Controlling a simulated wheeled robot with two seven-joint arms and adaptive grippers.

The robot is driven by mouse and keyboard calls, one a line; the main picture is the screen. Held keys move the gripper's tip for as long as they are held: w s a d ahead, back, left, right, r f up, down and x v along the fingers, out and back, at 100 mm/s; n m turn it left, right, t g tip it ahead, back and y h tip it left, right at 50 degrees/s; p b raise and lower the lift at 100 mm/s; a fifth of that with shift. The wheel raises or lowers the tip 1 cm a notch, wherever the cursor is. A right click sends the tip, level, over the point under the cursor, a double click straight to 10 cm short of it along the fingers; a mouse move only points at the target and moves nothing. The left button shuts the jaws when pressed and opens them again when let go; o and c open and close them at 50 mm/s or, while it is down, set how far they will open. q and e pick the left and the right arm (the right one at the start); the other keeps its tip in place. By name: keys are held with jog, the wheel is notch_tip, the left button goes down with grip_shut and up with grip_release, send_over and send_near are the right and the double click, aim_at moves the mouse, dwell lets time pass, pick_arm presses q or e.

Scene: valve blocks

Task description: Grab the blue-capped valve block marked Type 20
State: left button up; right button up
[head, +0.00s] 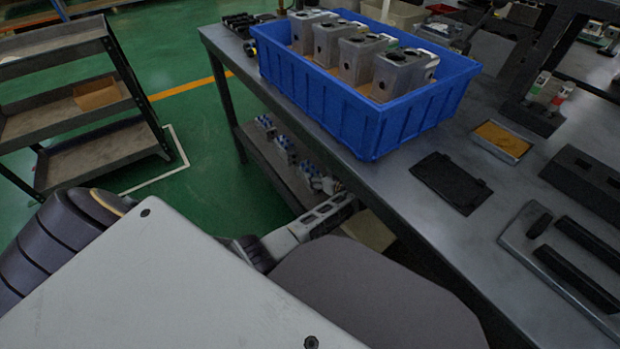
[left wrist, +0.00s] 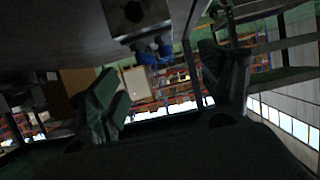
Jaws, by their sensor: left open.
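Several grey valve blocks with blue caps stand in a row on the shelf under the table. A far one (head: 265,122), a middle one (head: 285,145) and a near one (head: 308,172) show in the head view. No Type marking can be read. My left gripper (head: 328,188) is beside the near end of the row, partly hidden by the table edge. In the left wrist view its fingers (left wrist: 168,92) are spread with nothing between them. A metal block (left wrist: 135,12) with blue caps (left wrist: 152,50) shows beyond them, at the top. My right gripper is not in view.
A blue crate (head: 370,132) on the grey table (head: 400,218) holds several grey blocks (head: 357,58). The table edge overhangs the lower shelf (head: 262,152). A black plate (head: 450,182) and a yellow-filled tray (head: 502,140) lie right of the crate. A shelf rack (head: 75,105) stands left.

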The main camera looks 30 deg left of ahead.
aim_at(313, 170)
pick_arm(q)
jog(key=shift+x, duration=1.25)
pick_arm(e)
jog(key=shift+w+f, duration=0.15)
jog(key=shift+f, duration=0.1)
pick_arm(q)
jog(key=shift+a+f+b, duration=0.1)
jog(key=shift+f+b, duration=0.05)
jog(key=shift+b, duration=0.2)
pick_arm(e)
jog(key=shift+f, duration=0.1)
pick_arm(q)
jog(key=shift+w+a+f+b, duration=0.65)
jog(key=shift+a+f+b, duration=0.25)
jog(key=shift+a, duration=0.1)
jog(key=shift+b+x, duration=0.35)
jog(key=shift+x, duration=0.7)
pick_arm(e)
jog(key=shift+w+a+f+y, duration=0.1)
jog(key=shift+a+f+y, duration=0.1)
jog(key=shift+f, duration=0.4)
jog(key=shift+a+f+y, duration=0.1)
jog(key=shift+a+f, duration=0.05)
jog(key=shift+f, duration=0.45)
pick_arm(q)
grip_shut()
jog(key=shift+w+r, duration=0.1)
jog(key=shift+r, duration=0.1)
